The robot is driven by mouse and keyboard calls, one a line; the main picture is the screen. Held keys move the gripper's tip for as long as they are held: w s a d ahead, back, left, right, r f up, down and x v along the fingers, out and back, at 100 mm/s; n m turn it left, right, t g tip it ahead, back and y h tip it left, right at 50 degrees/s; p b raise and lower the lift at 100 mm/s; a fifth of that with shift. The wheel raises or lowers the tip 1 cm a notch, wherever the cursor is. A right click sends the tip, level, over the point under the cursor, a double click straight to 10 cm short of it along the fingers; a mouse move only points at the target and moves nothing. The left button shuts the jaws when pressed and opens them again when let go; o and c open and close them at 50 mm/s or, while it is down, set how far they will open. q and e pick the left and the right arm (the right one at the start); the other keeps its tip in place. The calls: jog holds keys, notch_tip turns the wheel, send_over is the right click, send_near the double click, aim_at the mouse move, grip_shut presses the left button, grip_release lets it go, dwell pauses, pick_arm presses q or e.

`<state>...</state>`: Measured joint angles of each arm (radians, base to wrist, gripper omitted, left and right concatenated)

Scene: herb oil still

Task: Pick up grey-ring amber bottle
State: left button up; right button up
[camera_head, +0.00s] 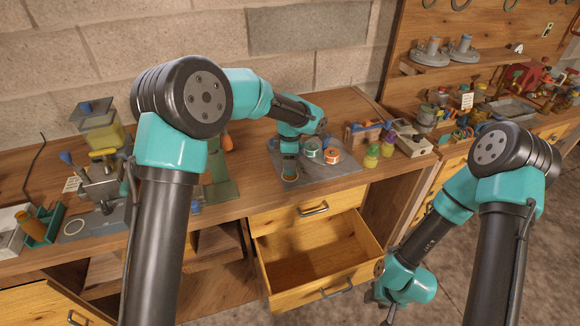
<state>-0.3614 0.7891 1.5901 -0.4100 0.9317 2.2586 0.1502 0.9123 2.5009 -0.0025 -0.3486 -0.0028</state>
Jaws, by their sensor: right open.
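I cannot make out a grey ring on any bottle, so I cannot tell which is the grey-ring amber bottle. An orange-amber bottle-like thing (27,222) lies at the far left by a teal tray. My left gripper (290,176) points down over the grey mat (345,172), to the left of two round pieces, one teal-ringed (312,149) and one orange-ringed (331,156). Its fingers are too small to read. My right gripper (384,306) hangs low in front of the bench, right of the open drawer, open and away from the bottles.
The open, empty-looking drawer (318,252) juts out from the bench front. Two yellow-green bottles with purple tops (371,157) stand right of the mat. A device with a yellow hopper (103,137) stands at the left. Crowded shelves are at the right.

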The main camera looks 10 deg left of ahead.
pick_arm(q)
jog(key=c, duration=0.5)
jog(key=shift+r, duration=0.15)
jog(key=shift+r, duration=1.35)
jog(key=shift+s+r, duration=0.1)
jog(key=shift+r, duration=0.25)
jog(key=s, duration=0.5)
jog(key=s+d+r, duration=0.1)
jog(key=s, duration=0.9)
jog(key=shift+s+d+r, duration=0.15)
jog(key=shift+s+d, duration=0.2)
